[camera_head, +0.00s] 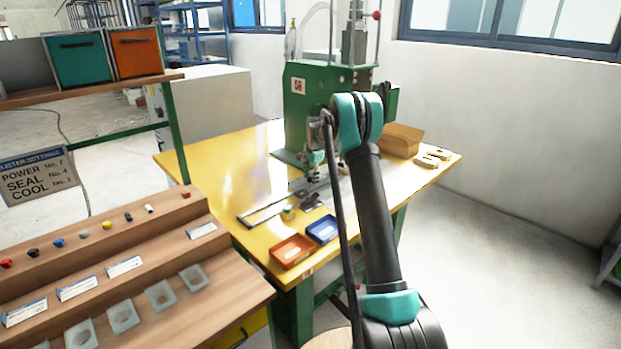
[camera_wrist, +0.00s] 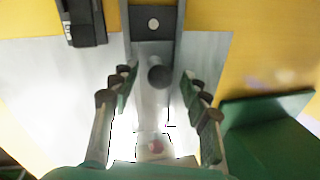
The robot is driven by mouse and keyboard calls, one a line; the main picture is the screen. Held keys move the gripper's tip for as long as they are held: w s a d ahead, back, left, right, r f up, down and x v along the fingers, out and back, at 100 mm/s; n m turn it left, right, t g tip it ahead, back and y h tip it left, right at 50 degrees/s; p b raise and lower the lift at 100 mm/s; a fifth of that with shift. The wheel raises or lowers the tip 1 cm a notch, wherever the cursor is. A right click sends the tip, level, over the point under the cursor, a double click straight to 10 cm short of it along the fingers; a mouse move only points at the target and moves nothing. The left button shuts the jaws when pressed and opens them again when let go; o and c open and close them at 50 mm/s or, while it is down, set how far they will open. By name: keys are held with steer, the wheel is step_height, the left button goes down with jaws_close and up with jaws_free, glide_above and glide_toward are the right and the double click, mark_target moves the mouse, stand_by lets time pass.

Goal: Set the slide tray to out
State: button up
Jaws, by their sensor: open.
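The slide tray's narrow grey metal slide (camera_wrist: 152,105) runs up the middle of the wrist view over a pale plate. A dark round knob (camera_wrist: 160,72) stands on it, and a dark block with a bolt lies beyond. My gripper (camera_wrist: 157,82) is open, with one finger on each side of the knob and visible gaps to both. In the head view my gripper (camera_head: 314,176) is small and partly hidden by my arm, low in front of the green press (camera_head: 312,110). I cannot tell the tray's position along its travel.
The yellow table (camera_head: 230,180) holds an orange bin (camera_head: 291,251), a blue bin (camera_head: 322,230) and a cardboard box (camera_head: 402,139). A green part (camera_wrist: 262,122) lies close right of my fingers in the wrist view. A wooden rack (camera_head: 140,262) stands front left.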

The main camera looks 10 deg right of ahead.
steer(key=shift+c, duration=0.2)
jaws_close()
steer(key=s+a, duration=0.6)
steer(key=a, duration=0.2)
steer(key=s+a, duration=0.6)
steer(key=a, duration=0.2)
steer(key=s+a, duration=0.5)
steer(key=a, duration=0.3)
steer(key=shift+s+a, duration=0.25)
steer(key=shift+s, duration=0.15)
steer(key=shift+a, duration=0.1)
steer(key=shift+o, duration=0.2)
jaws_free()
steer(key=shift+s, duration=0.1)
